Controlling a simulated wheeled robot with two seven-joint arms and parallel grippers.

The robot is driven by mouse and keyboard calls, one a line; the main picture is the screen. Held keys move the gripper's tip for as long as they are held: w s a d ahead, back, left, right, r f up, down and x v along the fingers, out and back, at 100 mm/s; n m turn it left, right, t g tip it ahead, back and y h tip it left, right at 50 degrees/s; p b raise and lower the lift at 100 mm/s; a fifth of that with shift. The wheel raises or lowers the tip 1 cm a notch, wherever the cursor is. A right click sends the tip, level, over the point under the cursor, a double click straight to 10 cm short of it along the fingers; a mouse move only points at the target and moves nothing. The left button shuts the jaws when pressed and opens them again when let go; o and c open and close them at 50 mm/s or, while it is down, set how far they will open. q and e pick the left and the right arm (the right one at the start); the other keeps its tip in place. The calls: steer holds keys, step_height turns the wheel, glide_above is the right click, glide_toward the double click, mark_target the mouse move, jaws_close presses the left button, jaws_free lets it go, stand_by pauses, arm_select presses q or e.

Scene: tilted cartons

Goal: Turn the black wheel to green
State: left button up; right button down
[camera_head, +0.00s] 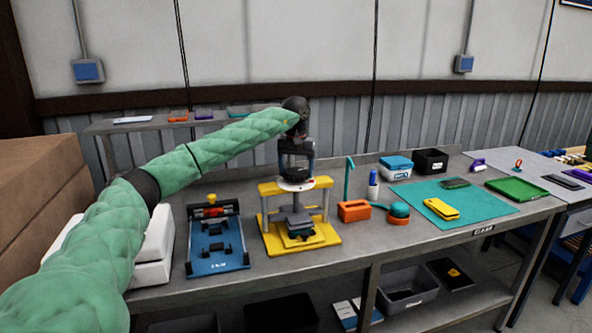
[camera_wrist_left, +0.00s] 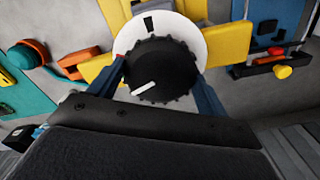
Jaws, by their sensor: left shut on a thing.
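The black wheel (camera_head: 296,174) is a ribbed knob on top of a yellow press-like stand (camera_head: 325,184). In the left wrist view the wheel (camera_wrist_left: 165,66) sits on a white dial disc (camera_wrist_left: 190,32) with a black mark and a small red patch at its left edge. A white pointer line on the wheel points to the lower left. No green shows on the visible part of the dial. My left gripper (camera_head: 296,156) comes from above, with its blue fingers on either side of the wheel, shut on it. My right gripper is out of view.
A blue fixture (camera_head: 218,262) stands left of the stand. An orange block (camera_head: 354,211), a teal-and-orange round item (camera_head: 399,212) and a white bottle (camera_head: 373,186) stand to its right. A teal mat (camera_head: 478,208) holds a yellow case (camera_head: 441,209).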

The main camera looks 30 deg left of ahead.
arm_select(q)
steer(key=shift+r, duration=0.15)
steer(key=o, duration=1)
